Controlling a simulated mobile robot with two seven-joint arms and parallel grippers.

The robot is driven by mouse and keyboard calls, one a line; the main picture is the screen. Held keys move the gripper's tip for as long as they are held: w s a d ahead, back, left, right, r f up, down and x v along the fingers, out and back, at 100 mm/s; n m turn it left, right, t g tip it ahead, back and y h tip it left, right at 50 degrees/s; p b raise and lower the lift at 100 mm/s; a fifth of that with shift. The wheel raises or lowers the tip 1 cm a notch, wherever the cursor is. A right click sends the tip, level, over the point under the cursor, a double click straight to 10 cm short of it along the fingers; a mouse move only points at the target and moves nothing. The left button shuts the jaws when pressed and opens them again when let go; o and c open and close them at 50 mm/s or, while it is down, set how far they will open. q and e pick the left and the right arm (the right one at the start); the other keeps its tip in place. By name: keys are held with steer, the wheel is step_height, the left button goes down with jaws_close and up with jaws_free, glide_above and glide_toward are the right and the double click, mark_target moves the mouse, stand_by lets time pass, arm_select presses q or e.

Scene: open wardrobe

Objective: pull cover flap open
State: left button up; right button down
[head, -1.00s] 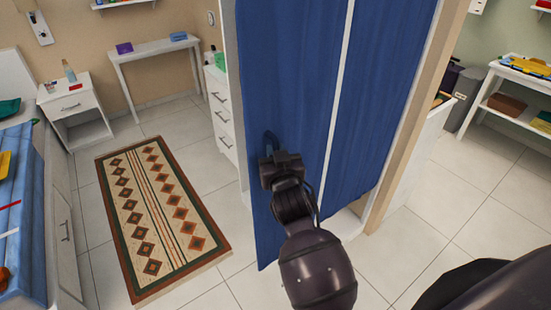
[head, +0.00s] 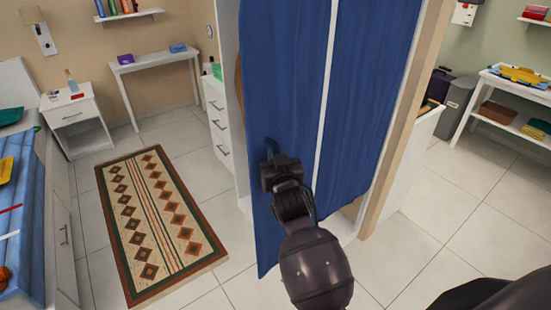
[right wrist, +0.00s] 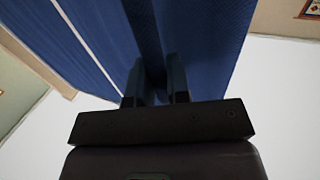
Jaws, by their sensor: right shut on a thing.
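The cover flap (head: 284,90) is the left blue fabric panel hanging on the front of the white-framed wardrobe. A second blue panel (head: 370,90) hangs to its right, past a thin white strip. My right gripper (head: 271,148) is at the lower left part of the flap. In the right wrist view its two fingers (right wrist: 157,82) are shut on a fold of the blue flap (right wrist: 205,40). A narrow gap shows at the flap's left edge, with something brown behind it. Most of the inside is hidden. My left gripper is not in view.
A patterned rug (head: 160,220) lies on the tiled floor to the left, with clear tiles around it. White drawers (head: 217,120) stand just behind the wardrobe's left side. A white shelf unit (head: 490,95) stands at the right.

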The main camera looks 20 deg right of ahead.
steer(key=shift+d+r, duration=0.15)
steer(key=shift+d, duration=0.1)
steer(key=c, duration=1.4)
jaws_free()
steer(key=shift+c, duration=0.2)
steer(key=o, duration=0.3)
steer(key=shift+w+d, duration=0.1)
steer(key=shift+d, duration=0.05)
steer(key=shift+o, duration=0.2)
steer(key=shift+a, duration=0.2)
steer(key=b+v, duration=0.1)
steer(key=v, duration=0.6)
steer(key=shift+s, duration=0.3)
